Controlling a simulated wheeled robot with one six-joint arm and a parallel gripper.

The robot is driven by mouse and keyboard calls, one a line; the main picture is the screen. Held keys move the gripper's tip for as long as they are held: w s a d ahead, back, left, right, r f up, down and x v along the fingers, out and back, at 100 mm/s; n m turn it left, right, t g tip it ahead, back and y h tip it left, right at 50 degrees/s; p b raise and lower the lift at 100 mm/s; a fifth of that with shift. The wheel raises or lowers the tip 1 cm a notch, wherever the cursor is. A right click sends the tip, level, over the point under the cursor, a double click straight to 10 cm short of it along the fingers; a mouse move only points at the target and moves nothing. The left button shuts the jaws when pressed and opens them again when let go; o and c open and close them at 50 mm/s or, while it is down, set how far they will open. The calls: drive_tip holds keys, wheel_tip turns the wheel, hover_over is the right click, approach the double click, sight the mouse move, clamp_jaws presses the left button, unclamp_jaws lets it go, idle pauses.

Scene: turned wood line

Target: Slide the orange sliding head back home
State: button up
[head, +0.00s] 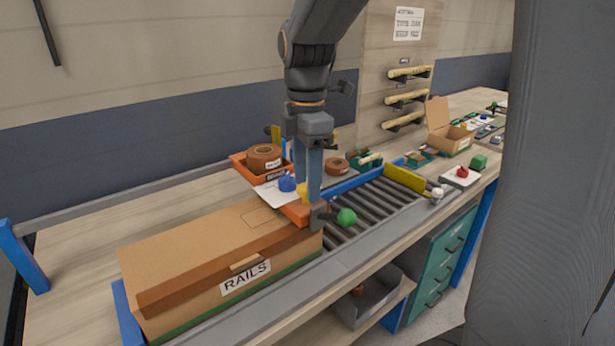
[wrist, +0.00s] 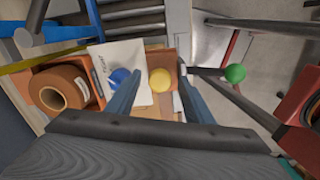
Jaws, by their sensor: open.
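The orange sliding head (head: 298,212) lies at the right end of the long cardboard box, close to the rollers. In the wrist view the orange head (wrist: 167,58) shows between my fingers, partly covered by a round yellow knob (wrist: 160,80). My gripper (head: 309,194) points down over the head, open. In the wrist view my fingers (wrist: 160,76) stand on either side of the yellow knob, apart from each other. A blue knob (wrist: 120,77) is just left of the left finger. A green knob (wrist: 235,73) on a dark rod is to the right. Fingers hide part of the head.
The cardboard box (head: 200,250) marked RAILS fills the bench's near left. An orange tray (head: 243,172) with a brown tape roll (head: 264,156) stands behind the head. Rollers (head: 365,205) run to the right, with a yellow bar (head: 405,179) across them.

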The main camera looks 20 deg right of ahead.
drive_tip(key=shift+a, duration=0.1)
clamp_jaws()
